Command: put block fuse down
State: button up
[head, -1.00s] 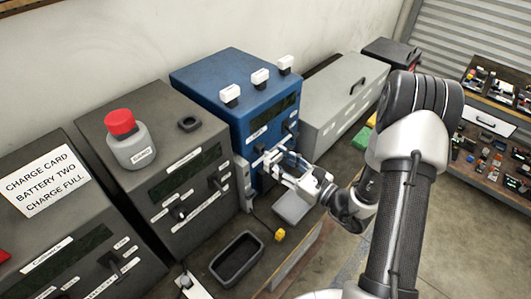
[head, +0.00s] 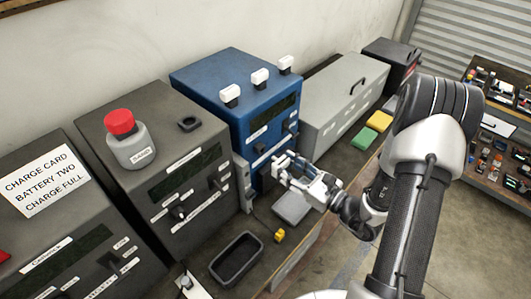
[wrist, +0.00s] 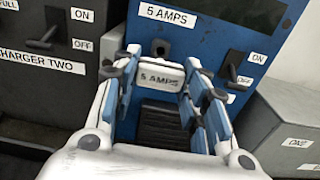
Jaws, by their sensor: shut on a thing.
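A white block fuse labelled "5 AMPS" (wrist: 160,80) sits between the blue finger pads of my gripper (wrist: 163,88) in the wrist view. The gripper is shut on it, and the label faces the camera. In the head view my gripper (head: 282,166) is in front of the blue charger (head: 225,80), above the bench; the fuse is too small to make out there. The blue charger also shows in the wrist view (wrist: 200,40), with a small dark round hole beyond the fuse. Three white blocks (head: 260,78) stand on top of the charger.
A grey pad (head: 292,208) lies on the bench below my gripper. A black tray (head: 215,267) and a small yellow piece (head: 279,236) are nearer. Green (head: 365,138) and yellow (head: 379,121) blocks lie by the long grey box (head: 345,100). A dark charger (head: 160,130) stands left.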

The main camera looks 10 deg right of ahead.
jog(key=shift+s+a+f+m+t+h, duration=0.25)
jog(key=shift+a+m+t+h, duration=0.1)
jog(key=shift+a+h, duration=0.25)
jog(key=shift+s+a+f+m+t+h, duration=0.15)
jog(key=shift+a+f+m+t+h, duration=0.15)
jog(key=shift+a+h, duration=0.25)
jog(key=shift+r+y, duration=0.1)
jog(key=shift+y, duration=0.15)
jog(key=shift+s+a, duration=0.1)
